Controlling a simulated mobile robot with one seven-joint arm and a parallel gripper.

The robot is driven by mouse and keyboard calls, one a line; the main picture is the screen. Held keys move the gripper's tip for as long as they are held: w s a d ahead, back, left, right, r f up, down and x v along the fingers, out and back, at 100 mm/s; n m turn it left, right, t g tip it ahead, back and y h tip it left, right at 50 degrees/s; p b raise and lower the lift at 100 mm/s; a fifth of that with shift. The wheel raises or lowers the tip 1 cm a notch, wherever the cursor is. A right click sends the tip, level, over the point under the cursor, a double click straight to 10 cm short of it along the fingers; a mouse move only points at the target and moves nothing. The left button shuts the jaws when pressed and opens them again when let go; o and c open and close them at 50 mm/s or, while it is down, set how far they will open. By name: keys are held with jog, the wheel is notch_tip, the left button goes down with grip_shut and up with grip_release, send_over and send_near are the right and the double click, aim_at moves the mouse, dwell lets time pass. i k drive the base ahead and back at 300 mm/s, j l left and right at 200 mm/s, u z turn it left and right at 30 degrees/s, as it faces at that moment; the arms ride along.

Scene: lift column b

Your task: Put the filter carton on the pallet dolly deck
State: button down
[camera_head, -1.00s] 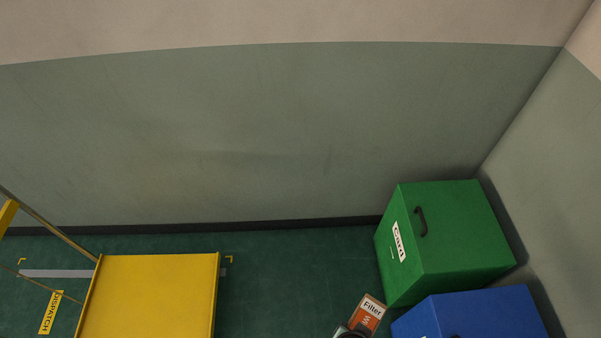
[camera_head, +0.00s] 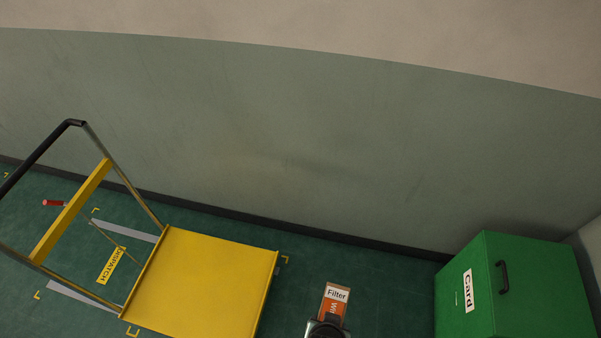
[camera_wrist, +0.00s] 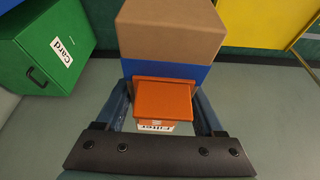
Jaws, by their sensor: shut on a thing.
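The filter carton (camera_head: 336,300) is orange with a white "Filter" label and shows at the bottom of the head view, upright-looking and off to the right of the dolly. In the wrist view the orange carton (camera_wrist: 163,98) sits between the two fingers of my gripper (camera_wrist: 163,88), which is shut on it. The pallet dolly deck (camera_head: 200,280) is a flat, bare yellow platform at lower left in the head view, with a gap of green floor between it and the carton. A yellow surface (camera_wrist: 262,18), probably the deck, shows at upper right in the wrist view.
A green "Card" bin (camera_head: 530,290) stands at the right by the wall. A brown box (camera_wrist: 170,32) and a blue surface (camera_wrist: 165,75) lie beyond the carton in the wrist view. The dolly's handle frame (camera_head: 75,205) rises at its left, by a yellow DISPATCH floor label (camera_head: 111,265).

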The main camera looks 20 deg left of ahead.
aim_at(200, 291)
jog(key=j, duration=0.5)
jog(key=i+j+u, duration=0.1)
jog(key=j, duration=0.4)
jog(key=i+j, duration=0.1)
jog(key=j, duration=0.4)
jog(key=j+u, duration=0.1)
jog(key=j, duration=0.35)
jog(key=i, duration=0.05)
